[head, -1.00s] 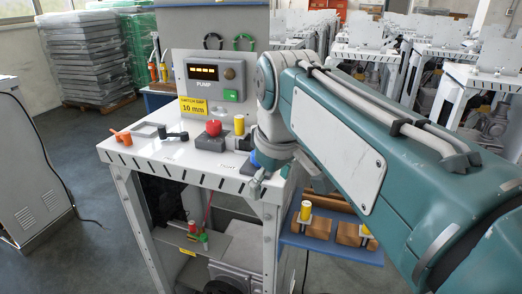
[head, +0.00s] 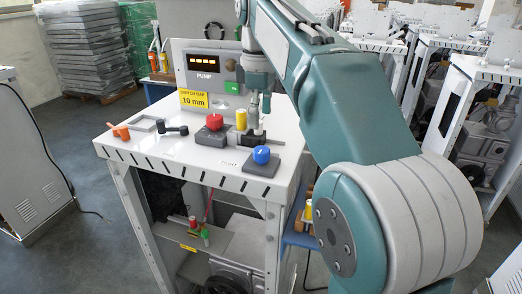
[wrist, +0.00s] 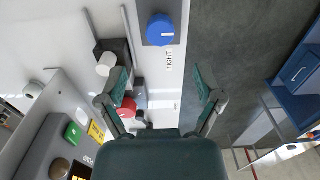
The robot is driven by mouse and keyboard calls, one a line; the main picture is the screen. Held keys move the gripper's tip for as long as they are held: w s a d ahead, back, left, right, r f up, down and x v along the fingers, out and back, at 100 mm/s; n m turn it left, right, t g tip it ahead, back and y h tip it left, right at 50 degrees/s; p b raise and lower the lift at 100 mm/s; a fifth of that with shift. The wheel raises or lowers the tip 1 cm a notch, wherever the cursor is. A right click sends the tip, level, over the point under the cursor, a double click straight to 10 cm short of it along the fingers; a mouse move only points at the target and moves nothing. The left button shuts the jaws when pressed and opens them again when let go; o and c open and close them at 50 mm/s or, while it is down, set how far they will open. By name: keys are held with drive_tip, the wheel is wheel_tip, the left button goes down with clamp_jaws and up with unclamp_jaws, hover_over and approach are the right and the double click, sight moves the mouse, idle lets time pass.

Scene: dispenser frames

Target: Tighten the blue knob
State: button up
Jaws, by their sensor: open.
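The blue knob (head: 261,154) sits on a dark grey block near the front right corner of the white bench top (head: 205,165). In the wrist view the blue knob (wrist: 158,31) is at the top centre, with a short white mark on it. A TIGHT label (wrist: 169,60) is printed on the bench beside its block. My gripper (head: 257,122) is behind the knob in the head view, apart from it. In the wrist view my gripper (wrist: 163,83) has its two fingers spread wide, with nothing between them. The fingertips are partly hidden in the head view.
A red knob (head: 214,121) on a dark block and a yellow cylinder (head: 241,118) stand behind and left of the blue knob. A black lever (head: 172,128) and an orange handle (head: 119,131) are further left. The PUMP panel (head: 204,72) rises at the back.

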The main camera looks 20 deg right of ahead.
sight(261, 149)
wheel_tip(261, 149, down, 8)
drive_tip(key=shift+f, duration=0.25)
drive_tip(key=c, duration=1.2)
